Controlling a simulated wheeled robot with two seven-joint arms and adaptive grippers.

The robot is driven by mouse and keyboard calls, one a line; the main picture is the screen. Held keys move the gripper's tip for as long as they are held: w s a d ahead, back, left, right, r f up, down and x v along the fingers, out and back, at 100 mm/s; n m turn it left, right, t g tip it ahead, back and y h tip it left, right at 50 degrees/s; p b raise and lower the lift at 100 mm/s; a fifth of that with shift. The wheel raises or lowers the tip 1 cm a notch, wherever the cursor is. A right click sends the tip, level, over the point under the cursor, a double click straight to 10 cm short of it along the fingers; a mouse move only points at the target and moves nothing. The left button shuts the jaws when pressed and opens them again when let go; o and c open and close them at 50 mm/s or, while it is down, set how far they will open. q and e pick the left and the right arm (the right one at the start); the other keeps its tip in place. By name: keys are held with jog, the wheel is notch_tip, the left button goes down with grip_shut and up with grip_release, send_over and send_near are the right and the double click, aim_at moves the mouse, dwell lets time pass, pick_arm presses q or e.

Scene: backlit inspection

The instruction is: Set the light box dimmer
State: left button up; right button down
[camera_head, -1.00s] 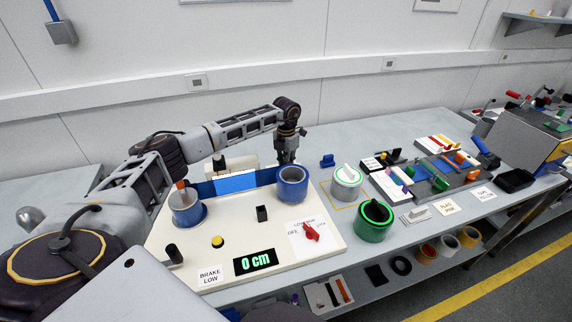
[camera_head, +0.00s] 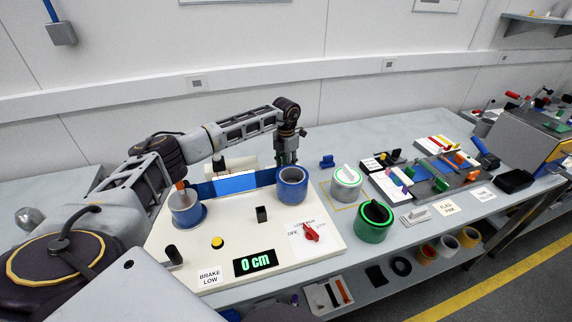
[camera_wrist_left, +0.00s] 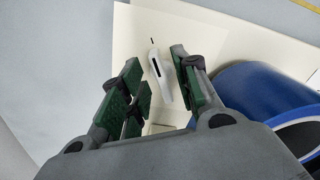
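The lit blue light box panel (camera_head: 236,183) lies at the back of a cream inspection board (camera_head: 235,222). My left gripper (camera_head: 287,160) points down behind the blue roll at the panel's right end. In the left wrist view its green-padded fingers (camera_wrist_left: 156,92) are open, with a gap between them. A slim white dimmer-like handle with a black mark (camera_wrist_left: 160,70) shows between the fingers. I cannot tell whether a finger touches it. In the head view the gripper and roll hide this handle. My right gripper is not in view.
The blue roll (camera_head: 292,187) stands close beside the left gripper and also shows in the left wrist view (camera_wrist_left: 262,88). Another roll (camera_head: 186,208) stands at the board's left. A red switch (camera_head: 312,232) and a display reading 0 cm (camera_head: 256,262) are at the front.

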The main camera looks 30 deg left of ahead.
pick_arm(q)
notch_tip(320, 180, up, 12)
dwell(0.8)
jog(key=shift+r, duration=0.1)
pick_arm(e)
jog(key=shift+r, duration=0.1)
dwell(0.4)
